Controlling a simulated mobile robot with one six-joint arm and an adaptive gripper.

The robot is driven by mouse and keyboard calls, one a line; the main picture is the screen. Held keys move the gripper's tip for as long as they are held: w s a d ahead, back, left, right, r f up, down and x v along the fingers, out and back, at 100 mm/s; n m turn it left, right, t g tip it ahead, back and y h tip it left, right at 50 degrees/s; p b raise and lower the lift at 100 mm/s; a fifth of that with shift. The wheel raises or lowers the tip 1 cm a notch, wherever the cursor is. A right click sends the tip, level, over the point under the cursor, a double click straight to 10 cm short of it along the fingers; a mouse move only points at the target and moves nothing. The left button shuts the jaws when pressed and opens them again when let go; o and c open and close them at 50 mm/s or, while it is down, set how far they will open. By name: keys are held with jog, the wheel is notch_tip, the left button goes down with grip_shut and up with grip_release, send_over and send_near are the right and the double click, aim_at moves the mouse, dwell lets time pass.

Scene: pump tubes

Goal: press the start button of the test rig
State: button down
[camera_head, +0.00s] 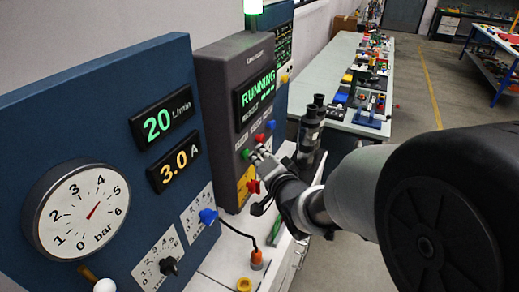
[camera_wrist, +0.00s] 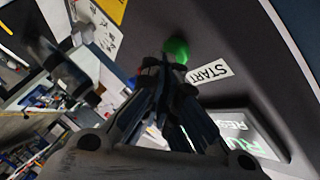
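The test rig's grey control panel (camera_head: 222,95) stands at the middle left, with a lit display (camera_head: 256,96) reading RUNNING in green. The green start button (camera_wrist: 177,47) shows in the wrist view beside a white START label (camera_wrist: 209,73). My gripper (camera_head: 258,156) is at the panel's lower front, and its fingers are together with nothing between them. In the wrist view, the fingertips (camera_wrist: 162,64) overlap the near edge of the green button; I cannot tell whether they touch it.
A blue panel (camera_head: 95,115) with a pressure gauge (camera_head: 82,210) and displays reading 20 L/min and 3.0 A stands left. Dark cylinders (camera_head: 311,128) stand just right of my gripper. A long bench (camera_head: 335,72) runs behind.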

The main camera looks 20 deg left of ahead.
jog(key=shift+s+d+f, duration=0.1)
jog(key=shift+s+d, duration=0.05)
jog(key=shift+d, duration=1.25)
jog(key=shift+s+d, duration=0.1)
jog(key=shift+d, duration=1.3)
jog(key=s+d+r+h, duration=0.2)
jog(key=d+h, duration=0.2)
jog(key=d, duration=0.5)
jog(key=s+d+r+h, duration=0.1)
jog(key=s+d+h, duration=0.15)
jog(key=d, duration=0.75)
jog(key=s+d+f+n+g+h, duration=0.1)
jog(key=s+d, duration=0.4)
jog(key=s, duration=0.6)
jog(key=s+d+f+n+g+h, duration=0.1)
jog(key=s+d+g, duration=0.4)
jog(key=s, duration=0.6)
jog(key=shift+s+n+g+h, duration=0.4)
jog(key=shift+n+g+h, duration=0.1)
jog(key=shift+n+h, duration=0.3)
